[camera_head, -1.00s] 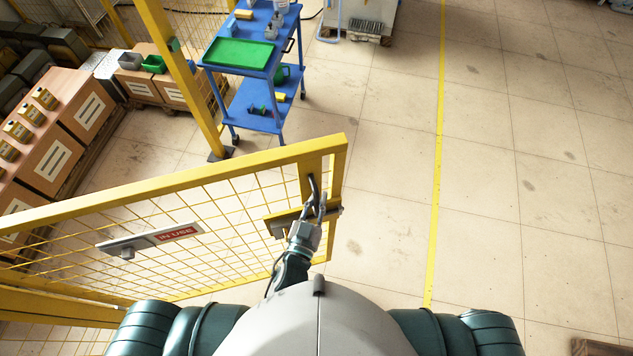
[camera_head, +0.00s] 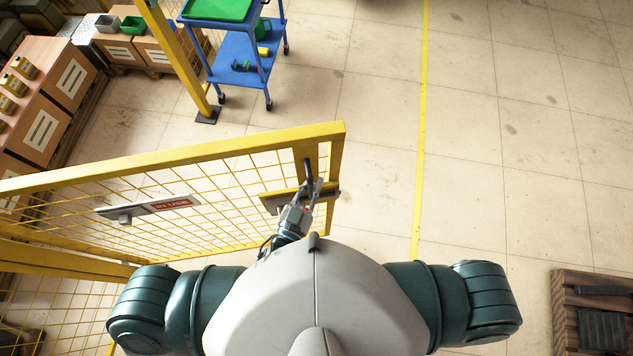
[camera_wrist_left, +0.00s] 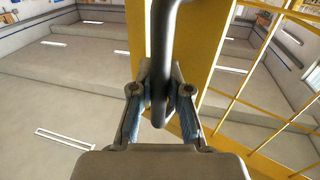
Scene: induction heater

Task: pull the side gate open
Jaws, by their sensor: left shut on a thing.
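The yellow mesh side gate (camera_head: 240,143) stands swung out at an angle in front of me, its free end towards the middle of the head view. A dark bar handle (camera_head: 308,172) is fixed near that free end; in the left wrist view the handle (camera_wrist_left: 160,50) runs down between the fingers. My left gripper (camera_head: 312,190) is shut on the handle's lower part; it also shows in the left wrist view (camera_wrist_left: 162,100). A grey sign plate reading "IN USE" (camera_head: 150,208) hangs on the mesh. My right gripper is out of view.
A blue trolley (camera_head: 240,55) with a green tray stands beyond the gate, near a yellow post (camera_head: 178,60). Boxes (camera_head: 45,128) stand at the left. A dark wooden pallet (camera_head: 562,310) lies at the lower right. The floor right of the gate is clear.

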